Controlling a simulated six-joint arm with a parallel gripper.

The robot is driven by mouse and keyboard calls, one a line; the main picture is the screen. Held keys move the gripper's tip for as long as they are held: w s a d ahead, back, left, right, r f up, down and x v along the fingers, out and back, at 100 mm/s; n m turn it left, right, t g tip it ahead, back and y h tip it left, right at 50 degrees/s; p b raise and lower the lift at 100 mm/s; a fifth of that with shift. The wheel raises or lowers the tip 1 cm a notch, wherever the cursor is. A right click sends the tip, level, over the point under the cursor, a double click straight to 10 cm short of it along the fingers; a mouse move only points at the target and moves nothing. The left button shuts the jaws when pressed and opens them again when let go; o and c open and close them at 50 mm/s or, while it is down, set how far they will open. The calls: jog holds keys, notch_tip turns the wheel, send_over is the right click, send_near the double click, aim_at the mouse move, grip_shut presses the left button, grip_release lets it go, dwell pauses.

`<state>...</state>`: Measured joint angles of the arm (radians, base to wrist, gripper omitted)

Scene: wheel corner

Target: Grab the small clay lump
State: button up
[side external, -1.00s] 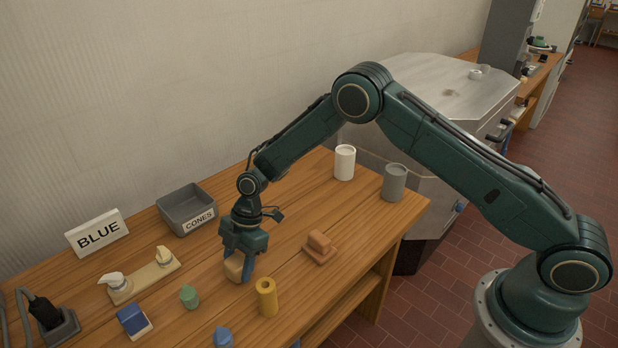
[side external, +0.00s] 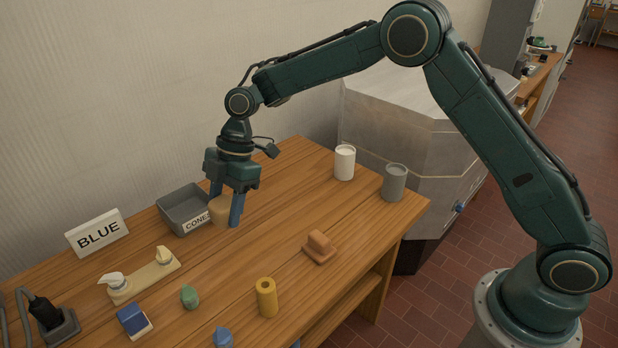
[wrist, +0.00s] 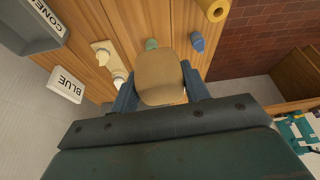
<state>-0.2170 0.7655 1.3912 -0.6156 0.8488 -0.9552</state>
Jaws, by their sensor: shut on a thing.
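My gripper (side external: 228,206) is shut on a tan clay lump (side external: 218,210) and holds it up above the table, in front of the grey tray in the side view. In the wrist view the lump (wrist: 161,77) sits between the two blue fingers of my gripper (wrist: 160,85). The fingers cover part of the lump's sides.
A grey tray (side external: 172,217) labelled CONES and a BLUE sign (side external: 96,233) stand at the back. A tan stand (side external: 145,280), green lump (side external: 189,296), yellow tube (side external: 266,298), orange block (side external: 319,247), white cup (side external: 344,163) and grey cup (side external: 395,183) are on the table (side external: 290,205).

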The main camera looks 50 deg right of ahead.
jog(key=shift+r, duration=0.5)
